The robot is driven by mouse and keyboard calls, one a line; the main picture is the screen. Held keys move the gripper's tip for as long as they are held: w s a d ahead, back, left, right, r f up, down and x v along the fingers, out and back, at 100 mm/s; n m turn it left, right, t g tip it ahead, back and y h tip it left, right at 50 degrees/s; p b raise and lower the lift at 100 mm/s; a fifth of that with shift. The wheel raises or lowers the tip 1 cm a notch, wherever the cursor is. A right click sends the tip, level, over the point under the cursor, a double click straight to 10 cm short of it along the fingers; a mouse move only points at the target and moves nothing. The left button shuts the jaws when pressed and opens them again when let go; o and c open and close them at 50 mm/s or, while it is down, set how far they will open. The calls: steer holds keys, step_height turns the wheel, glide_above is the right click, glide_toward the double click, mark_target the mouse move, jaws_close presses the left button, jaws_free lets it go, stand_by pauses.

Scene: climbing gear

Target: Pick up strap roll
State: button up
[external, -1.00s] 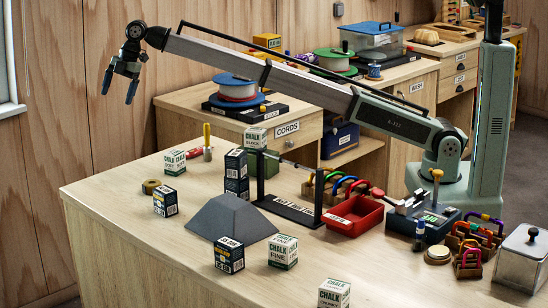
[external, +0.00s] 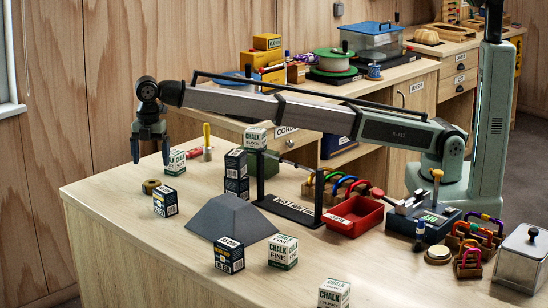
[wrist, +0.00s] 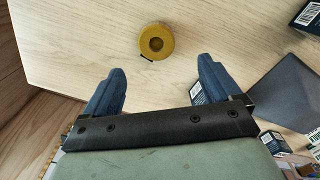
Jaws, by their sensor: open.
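The strap roll (external: 151,186) is a small olive-yellow ring lying flat on the left part of the table. It also shows in the wrist view (wrist: 168,43) as a mustard disc with a dark centre, beyond and between my fingertips. My gripper (external: 150,160) is open and empty, with its blue fingers pointing down above the table near the roll. In the wrist view, the two fingers (wrist: 161,80) are spread apart and do not touch the roll.
A chalk box (external: 175,162) stands just behind the roll, and a dark box (external: 165,201) stands just in front. A grey wedge block (external: 232,219) lies to the right. Stacked dark boxes (external: 237,175) stand behind the wedge. The table's left edge is close to the roll.

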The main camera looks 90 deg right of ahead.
mark_target(152, 183)
steer(key=shift+w+d+f, duration=0.1)
steer(key=shift+d+f, duration=0.05)
steer(key=shift+f, duration=2.05)
steer(key=shift+w+d+f, duration=0.1)
steer(key=shift+d+f, duration=0.05)
steer(key=shift+f, duration=2)
steer(key=shift+c, duration=0.2)
steer(key=c, duration=1.1)
steer(key=shift+r, duration=0.1)
